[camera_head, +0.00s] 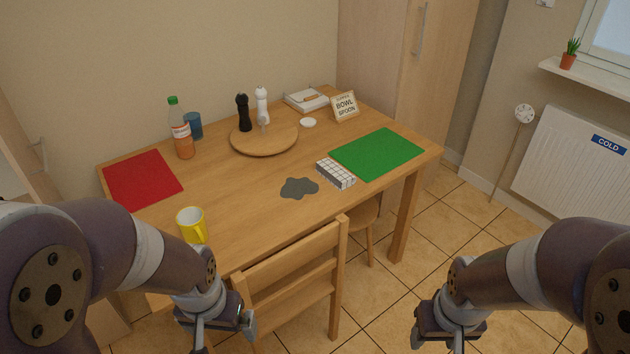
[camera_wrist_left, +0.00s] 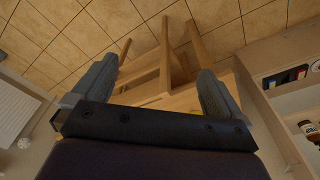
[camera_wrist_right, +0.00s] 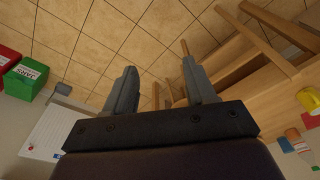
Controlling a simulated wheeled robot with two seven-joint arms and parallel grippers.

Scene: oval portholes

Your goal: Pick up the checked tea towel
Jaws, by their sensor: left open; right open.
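The checked tea towel (camera_head: 336,173) is a folded white block with dark grid lines. It lies on the wooden table (camera_head: 240,205), at the left edge of the green mat (camera_head: 378,154) and right of a dark grey spill (camera_head: 299,188). My left gripper (camera_head: 222,330) is low in front of the table, near the chair, and well short of the towel. In the left wrist view its fingers (camera_wrist_left: 152,90) are apart with nothing between them. My right gripper (camera_head: 450,340) is low, right of the chair and away from the table. In the right wrist view its fingers (camera_wrist_right: 160,88) are apart and empty.
A wooden chair (camera_head: 290,275) stands at the table's front. A yellow mug (camera_head: 191,224), red mat (camera_head: 142,180), bottle (camera_head: 181,135), blue cup (camera_head: 194,125) and round board (camera_head: 264,140) with two mills are on the table. A sign (camera_head: 345,106) stands at the back.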

